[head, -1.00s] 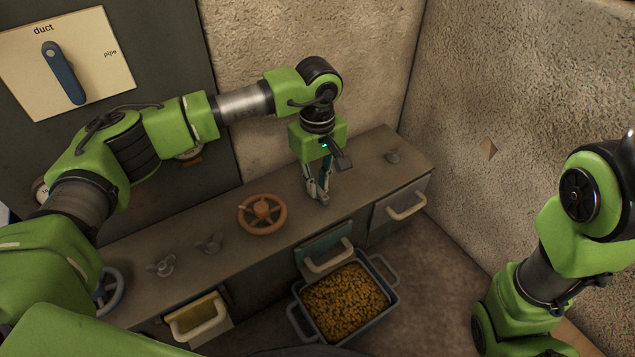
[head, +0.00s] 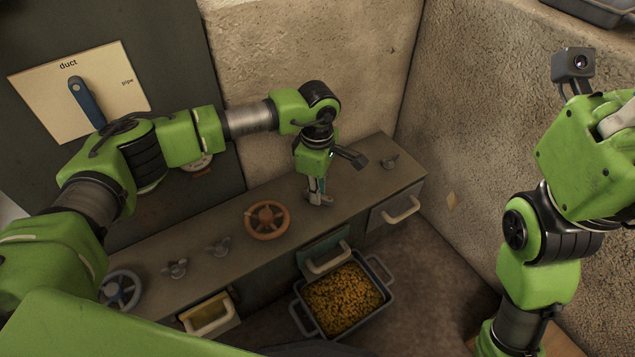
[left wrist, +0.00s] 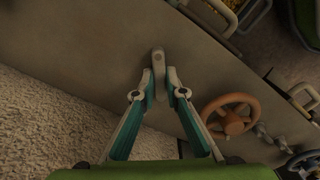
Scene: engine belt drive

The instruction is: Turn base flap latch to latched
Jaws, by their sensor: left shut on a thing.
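A small grey lever-like latch (head: 320,198) sits on top of the long bench near its right part. In the left wrist view the latch (left wrist: 158,65) stands between my fingertips. My left gripper (head: 316,193) points down at the bench top and is shut on this latch; its fingers (left wrist: 154,92) partly cover it. I see no label on the latch.
The bench (head: 222,277) carries an orange handwheel (head: 267,219), a blue-grey wheel (head: 120,290) and several small knobs. Open drawers and a bin of yellow-brown pieces (head: 342,298) are in front. A duct panel (head: 48,107) is at the back left. A rough wall closes the right side.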

